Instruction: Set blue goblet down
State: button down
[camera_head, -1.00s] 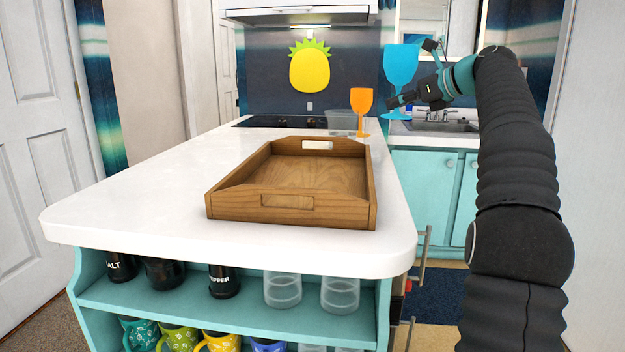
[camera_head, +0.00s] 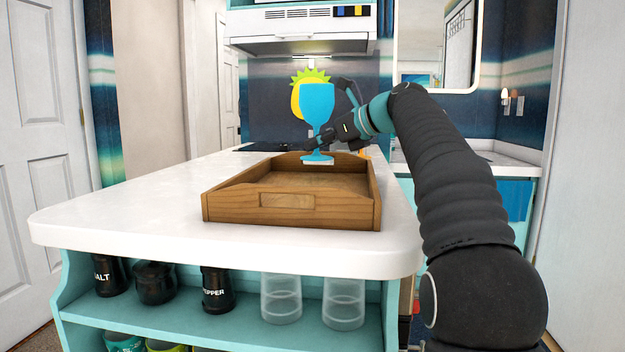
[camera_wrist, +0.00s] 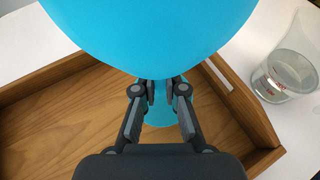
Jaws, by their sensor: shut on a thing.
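The blue goblet (camera_head: 317,104) is upright in my gripper (camera_head: 322,138), which is shut on its stem. In the head view its foot shows in front of the far wall of the wooden tray (camera_head: 222,208). In the wrist view the goblet's bowl (camera_wrist: 150,30) fills the top, with my gripper's fingers (camera_wrist: 160,92) closed around the stem below it. The wrist view shows the goblet over the inside of the tray (camera_wrist: 40,125), near one wall.
The tray stands on a white counter (camera_head: 110,205), clear to its left. A clear container (camera_wrist: 285,72) stands outside the tray in the wrist view. Jars and clear cups (camera_head: 281,297) sit on the shelf below. A pineapple decoration (camera_head: 296,98) is partly hidden behind the goblet.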

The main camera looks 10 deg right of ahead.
aim_at(313, 180)
jog(key=shift+s+a+f, duration=0.15)
jog(key=shift+a+f, duration=0.2)
jog(key=shift+a, duration=0.2)
jog(key=shift+f+b, duration=1.25)
jog(key=shift+f, duration=0.7)
jog(key=shift+f, duration=0.15)
jog(key=c, duration=1.2)
grip_release()
jog(key=shift+c, duration=0.2)
jog(key=shift+r, duration=0.2)
jog(key=p+v, duration=0.1)
jog(key=v, duration=1.1)
jog(key=shift+p, duration=0.4)
